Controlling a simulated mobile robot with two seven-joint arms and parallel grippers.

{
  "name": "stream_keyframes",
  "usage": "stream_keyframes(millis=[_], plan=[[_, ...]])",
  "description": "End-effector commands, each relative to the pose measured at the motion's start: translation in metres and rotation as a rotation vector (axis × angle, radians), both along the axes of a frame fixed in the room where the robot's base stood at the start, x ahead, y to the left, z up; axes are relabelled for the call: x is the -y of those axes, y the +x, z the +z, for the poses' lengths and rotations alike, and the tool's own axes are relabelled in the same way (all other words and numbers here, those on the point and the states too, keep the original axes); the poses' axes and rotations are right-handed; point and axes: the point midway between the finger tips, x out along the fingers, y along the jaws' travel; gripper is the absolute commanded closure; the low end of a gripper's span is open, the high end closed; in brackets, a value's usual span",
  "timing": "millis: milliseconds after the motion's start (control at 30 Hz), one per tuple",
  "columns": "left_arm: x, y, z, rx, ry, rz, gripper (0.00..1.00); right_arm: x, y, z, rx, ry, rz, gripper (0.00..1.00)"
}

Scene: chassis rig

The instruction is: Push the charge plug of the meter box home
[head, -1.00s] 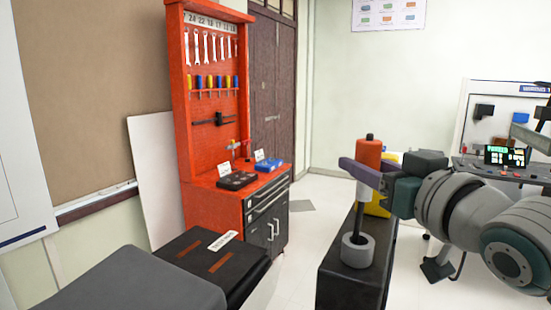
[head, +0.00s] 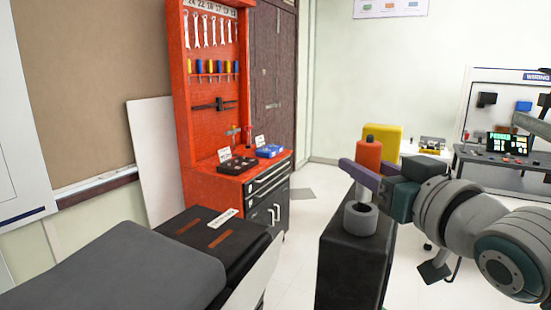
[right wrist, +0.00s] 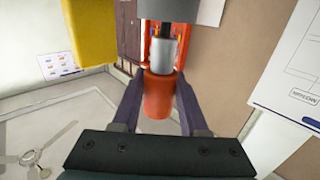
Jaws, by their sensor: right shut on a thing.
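My right gripper (head: 366,172) is shut around the orange grip, coming in from the right. In the right wrist view, the plug (right wrist: 158,95) sits between the two purple fingers (right wrist: 158,104), its barrel pointing at the grey collar (right wrist: 165,10). My left gripper is not in view.
A yellow block (head: 384,139) stands close behind the plug. A red tool cabinet (head: 213,180) is at the left, with a black bench (head: 215,262) before it. A wiring bench (head: 512,160) is at the right.

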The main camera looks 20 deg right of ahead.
Motion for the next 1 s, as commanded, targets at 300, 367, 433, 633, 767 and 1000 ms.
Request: stream_keyframes(millis=[300,367,433,633,767,1000], plan=[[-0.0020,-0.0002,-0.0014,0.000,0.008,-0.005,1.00,0.0000,0.0000,-0.0015,0.001,0.000,0.000,1.00],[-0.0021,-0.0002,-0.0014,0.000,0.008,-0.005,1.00,0.0000,0.0000,-0.0015,0.001,0.000,0.000,1.00],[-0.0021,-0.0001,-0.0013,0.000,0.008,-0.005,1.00,0.0000,0.0000,-0.0015,0.001,0.000,0.000,1.00],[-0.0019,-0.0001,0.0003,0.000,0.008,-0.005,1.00,0.0000,0.0001,-0.0008,0.001,0.000,0.000,1.00],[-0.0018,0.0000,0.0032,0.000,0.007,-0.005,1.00,0.0001,0.0001,-0.0008,0.000,0.000,0.000,1.00],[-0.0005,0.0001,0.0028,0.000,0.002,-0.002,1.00,0.0002,0.0001,-0.0017,0.000,0.000,0.000,1.00]])
